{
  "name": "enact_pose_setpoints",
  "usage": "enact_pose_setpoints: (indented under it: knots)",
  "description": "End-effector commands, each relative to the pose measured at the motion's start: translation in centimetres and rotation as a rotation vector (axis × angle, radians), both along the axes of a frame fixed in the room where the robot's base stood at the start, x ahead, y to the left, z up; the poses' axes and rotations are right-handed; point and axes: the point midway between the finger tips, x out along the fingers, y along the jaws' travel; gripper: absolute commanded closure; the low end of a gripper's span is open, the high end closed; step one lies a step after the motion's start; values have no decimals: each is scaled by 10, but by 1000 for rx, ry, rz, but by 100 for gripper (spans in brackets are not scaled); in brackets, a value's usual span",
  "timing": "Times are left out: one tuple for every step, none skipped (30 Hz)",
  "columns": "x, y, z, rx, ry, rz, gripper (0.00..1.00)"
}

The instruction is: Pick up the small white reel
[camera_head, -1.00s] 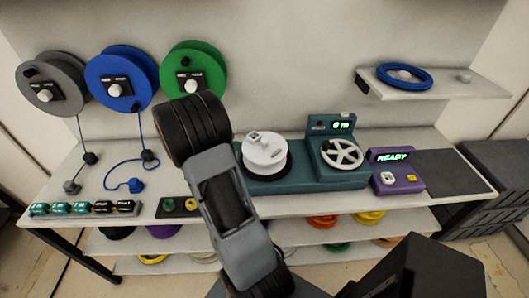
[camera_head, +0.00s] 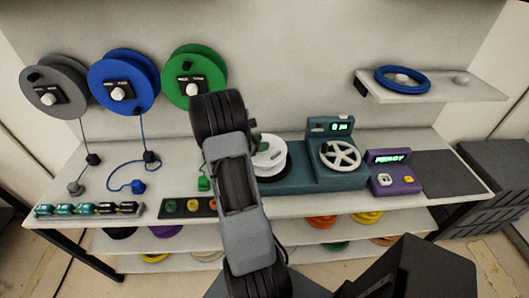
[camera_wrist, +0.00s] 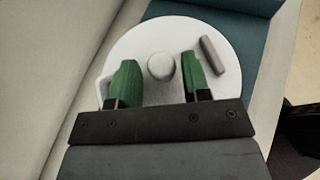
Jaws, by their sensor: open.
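The small white reel (camera_head: 274,160) sits on the left part of the teal machine (camera_head: 300,177). My arm hides its left side in the head view. In the wrist view the white reel (camera_wrist: 150,35) is a round disc with a central knob and a grey bar on its right. My gripper (camera_wrist: 157,78) is open over the disc, with one green fingertip on each side of the knob. The fingertips appear apart from the knob; I cannot tell their height above the disc. In the head view my gripper is hidden behind my arm.
Grey, blue (camera_head: 124,80) and green (camera_head: 200,65) reels hang on the back wall at left. A spoked white handwheel (camera_head: 340,155) is right of the reel. A purple box (camera_head: 394,177) reads READY. A blue ring (camera_head: 403,80) lies on the right shelf (camera_head: 440,92).

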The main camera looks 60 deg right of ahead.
Motion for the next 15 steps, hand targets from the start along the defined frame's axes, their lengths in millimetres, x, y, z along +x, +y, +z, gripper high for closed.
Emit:
enact_pose_setpoints:
  knots:
    - [-2,-3,-1,1,1,-1,56]
    - [-3,-5,-2,1,1,-1,56]
    - [-3,-6,-3,1,2,0,56]
    - [-4,-6,-3,1,2,1,56]
    - [-4,-7,-3,1,2,1,56]
    - [-4,-7,-4,0,1,0,56]
    - [-3,-7,-4,0,1,1,56]
    - [-3,-7,-4,0,1,1,56]
    - [-3,-7,-4,0,1,1,56]
    - [-3,-7,-4,0,1,1,56]
    - [-3,-7,-4,0,1,1,56]
    - [-3,-7,-4,0,1,1,60]
    - [-3,-7,-4,0,1,1,63]
    - [-3,-7,-4,0,1,0,66]
    - [-3,-7,-4,0,1,0,70]
